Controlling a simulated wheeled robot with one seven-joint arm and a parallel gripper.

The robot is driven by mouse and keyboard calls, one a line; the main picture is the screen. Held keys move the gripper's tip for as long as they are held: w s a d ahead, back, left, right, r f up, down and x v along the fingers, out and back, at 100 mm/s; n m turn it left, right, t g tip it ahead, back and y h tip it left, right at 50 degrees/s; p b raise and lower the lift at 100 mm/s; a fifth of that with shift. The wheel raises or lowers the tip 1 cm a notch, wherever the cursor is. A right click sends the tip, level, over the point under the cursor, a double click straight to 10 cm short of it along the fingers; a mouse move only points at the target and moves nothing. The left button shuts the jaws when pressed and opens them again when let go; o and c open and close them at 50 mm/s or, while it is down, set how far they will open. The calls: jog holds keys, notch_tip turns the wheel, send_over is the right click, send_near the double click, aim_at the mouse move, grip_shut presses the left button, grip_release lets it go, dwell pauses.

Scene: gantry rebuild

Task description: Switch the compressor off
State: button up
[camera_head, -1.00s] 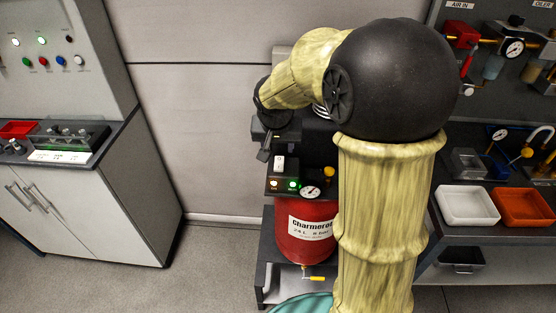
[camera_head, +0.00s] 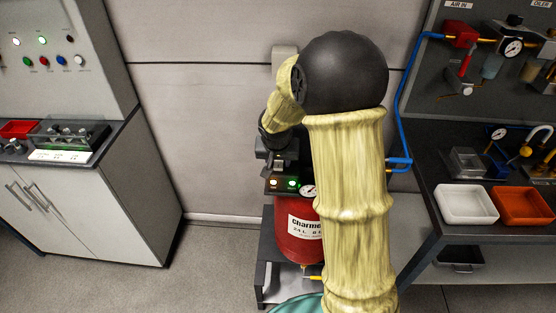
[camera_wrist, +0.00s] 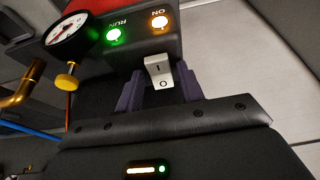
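The compressor has a red tank (camera_head: 300,232) under a dark control box, partly hidden by my arm in the head view. Its white rocker switch (camera_wrist: 159,71), marked I and O, shows in the wrist view. The orange ON lamp (camera_wrist: 159,22) and the green RUN lamp (camera_wrist: 114,35) are lit. My gripper (camera_wrist: 160,90) is at the switch, its two purple fingers apart with the O end of the rocker between their tips. I cannot tell whether they touch it. In the head view my gripper (camera_head: 277,162) covers the switch.
A pressure gauge (camera_wrist: 68,30) and a yellow knob (camera_wrist: 67,79) sit beside the control box. A blue hose (camera_head: 403,100) runs at the right bench, which bears a white tray (camera_head: 467,217) and an orange tray (camera_head: 521,218). A cabinet (camera_head: 95,205) stands left; floor between is clear.

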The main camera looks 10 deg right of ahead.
jog(key=c, duration=0.7)
jog(key=shift+w, duration=0.1)
